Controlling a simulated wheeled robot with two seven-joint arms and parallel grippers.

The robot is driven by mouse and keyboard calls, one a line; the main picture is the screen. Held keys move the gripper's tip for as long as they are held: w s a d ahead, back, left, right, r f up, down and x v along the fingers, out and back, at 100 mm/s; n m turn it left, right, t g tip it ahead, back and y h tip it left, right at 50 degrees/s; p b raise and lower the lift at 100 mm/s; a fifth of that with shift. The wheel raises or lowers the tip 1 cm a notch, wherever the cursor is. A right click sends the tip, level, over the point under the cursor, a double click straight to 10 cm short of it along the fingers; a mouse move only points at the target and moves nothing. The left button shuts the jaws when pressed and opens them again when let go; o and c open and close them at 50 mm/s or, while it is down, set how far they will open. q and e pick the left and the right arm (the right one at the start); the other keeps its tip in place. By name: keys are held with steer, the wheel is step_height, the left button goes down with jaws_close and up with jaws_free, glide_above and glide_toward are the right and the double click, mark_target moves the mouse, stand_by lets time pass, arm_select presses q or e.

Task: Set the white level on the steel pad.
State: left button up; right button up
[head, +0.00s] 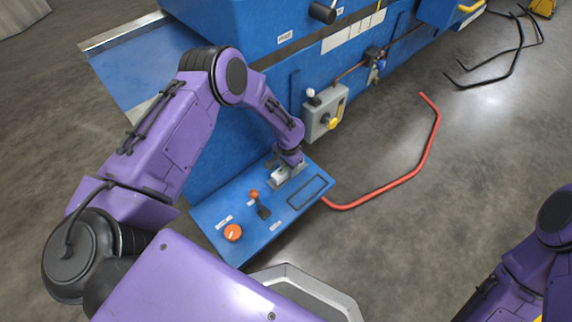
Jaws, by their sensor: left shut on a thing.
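My left gripper (287,168) is low over the blue panel, pointing down. It is shut on the small white level (278,173), which it partly hides. A grey steel pad (291,181) shows on the panel directly under and around the gripper. I cannot tell whether the level touches the pad or is held just above it. My right arm shows at the lower right, but its gripper is outside the picture.
The blue panel (210,217) also carries an orange knob (233,232), an orange-tipped lever (254,195) and a black rectangular outline (307,192). A large blue machine stands behind. A red rail (433,135) curves over the floor to the right.

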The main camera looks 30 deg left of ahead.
arm_select(q)
steer(key=shift+f, duration=0.25)
steer(key=o, duration=1.3)
steer(key=shift+c, duration=0.2)
step_height(320, 180, up, 13)
steer(key=p, duration=1.1)
steer(key=shift+s, duration=0.1)
